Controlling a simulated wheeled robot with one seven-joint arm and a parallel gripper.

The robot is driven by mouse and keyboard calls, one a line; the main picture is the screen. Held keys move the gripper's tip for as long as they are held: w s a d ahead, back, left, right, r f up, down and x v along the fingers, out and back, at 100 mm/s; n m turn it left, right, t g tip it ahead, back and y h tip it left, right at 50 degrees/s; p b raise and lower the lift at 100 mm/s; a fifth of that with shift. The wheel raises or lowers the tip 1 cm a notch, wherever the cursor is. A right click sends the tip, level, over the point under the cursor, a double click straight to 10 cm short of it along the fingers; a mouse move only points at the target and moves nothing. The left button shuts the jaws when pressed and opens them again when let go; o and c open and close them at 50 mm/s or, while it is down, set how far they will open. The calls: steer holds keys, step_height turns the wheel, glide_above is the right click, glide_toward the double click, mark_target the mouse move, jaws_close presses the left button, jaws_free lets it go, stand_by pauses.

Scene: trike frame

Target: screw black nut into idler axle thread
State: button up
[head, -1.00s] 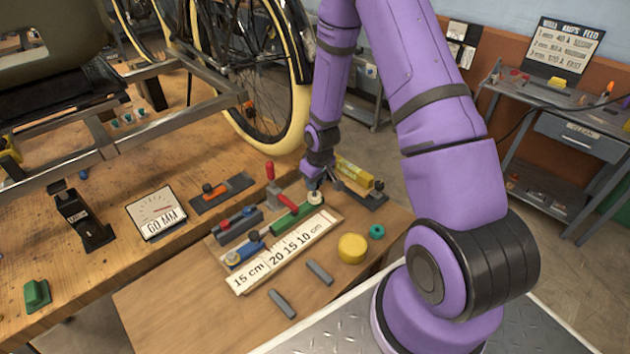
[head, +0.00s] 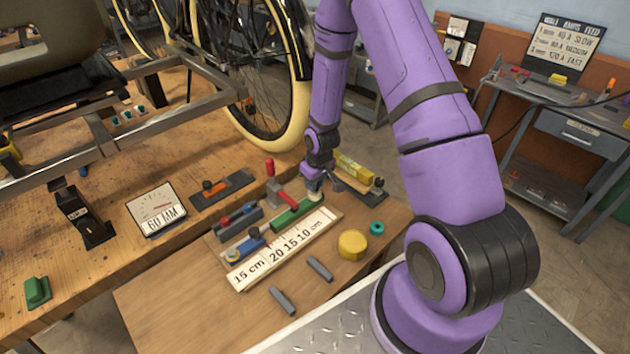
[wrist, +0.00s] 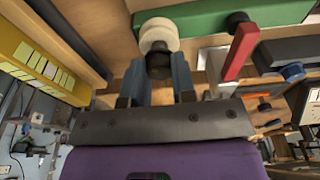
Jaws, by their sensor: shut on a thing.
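My gripper (wrist: 158,78) is shut on a small black nut (wrist: 159,66), which sits between the two grey fingers in the wrist view. Just beyond the nut is a cream round roller (wrist: 157,36), close to it or touching; I cannot tell which. The roller lies at the end of a green bar (wrist: 205,22). In the head view my gripper (head: 314,186) is at the right end of the green bar (head: 292,217), by the cream roller (head: 316,198). The nut is not distinguishable there. The idler axle thread is hidden.
A red-handled clamp (head: 278,186) stands close left of my gripper. A yellow block (head: 353,167) lies behind it. The table's front left is clear.

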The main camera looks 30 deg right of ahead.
steer(key=shift+f, duration=0.4)
steer(key=o, duration=1)
steer(key=r, duration=0.3)
steer(key=s+r, duration=0.1)
steer(key=r, duration=0.6)
steer(key=shift+s+d+r, duration=0.2)
steer(key=shift+s+r, duration=0.15)
